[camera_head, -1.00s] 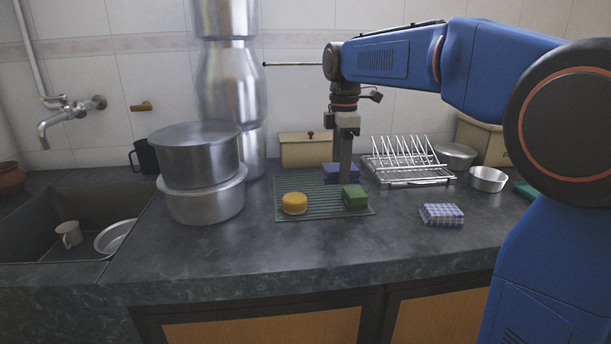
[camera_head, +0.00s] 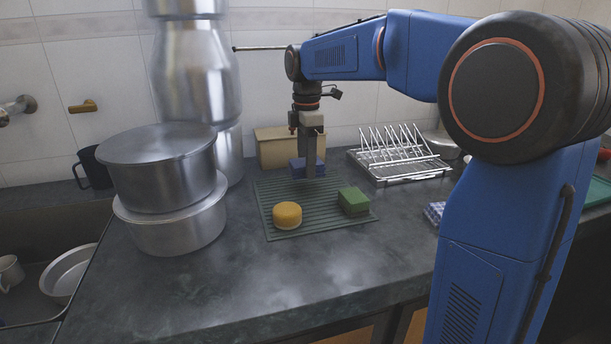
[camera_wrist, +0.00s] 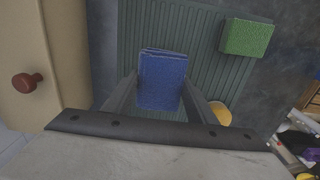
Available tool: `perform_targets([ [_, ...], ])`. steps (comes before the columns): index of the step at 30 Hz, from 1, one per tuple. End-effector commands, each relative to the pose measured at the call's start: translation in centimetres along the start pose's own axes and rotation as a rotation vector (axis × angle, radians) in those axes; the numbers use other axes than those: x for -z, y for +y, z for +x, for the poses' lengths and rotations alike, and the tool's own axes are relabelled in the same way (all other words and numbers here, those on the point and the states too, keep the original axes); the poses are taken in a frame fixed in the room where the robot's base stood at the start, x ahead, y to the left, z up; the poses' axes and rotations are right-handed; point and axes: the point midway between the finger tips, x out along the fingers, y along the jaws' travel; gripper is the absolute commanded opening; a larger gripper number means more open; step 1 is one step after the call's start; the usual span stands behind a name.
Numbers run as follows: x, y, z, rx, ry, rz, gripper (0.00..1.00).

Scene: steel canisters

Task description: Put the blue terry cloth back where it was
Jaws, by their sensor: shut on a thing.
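The blue terry cloth (camera_wrist: 162,80) is a folded block held between the two fingers of my gripper (camera_wrist: 158,98) in the wrist view. In the head view my gripper (camera_head: 309,165) points down, shut on the cloth (camera_head: 298,168), at the back part of the green ribbed mat (camera_head: 268,218). The cloth appears a little above the mat; the exact gap is hard to tell. A finger hides part of the cloth in the head view.
A yellow round sponge (camera_head: 287,215) and a green block (camera_head: 353,202) sit on the mat. A beige box (camera_head: 277,148) stands behind. A wire rack (camera_head: 400,160) is at right, stacked steel pots (camera_head: 168,225) at left. A checked cloth (camera_head: 434,212) is partly hidden by my arm. The front counter is clear.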

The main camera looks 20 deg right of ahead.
Motion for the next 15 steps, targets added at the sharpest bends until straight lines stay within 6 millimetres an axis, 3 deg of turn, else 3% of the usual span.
perform_targets([
  [15,0.0,0.0,4.2,0.0,0.0,0.0,0.23],
])
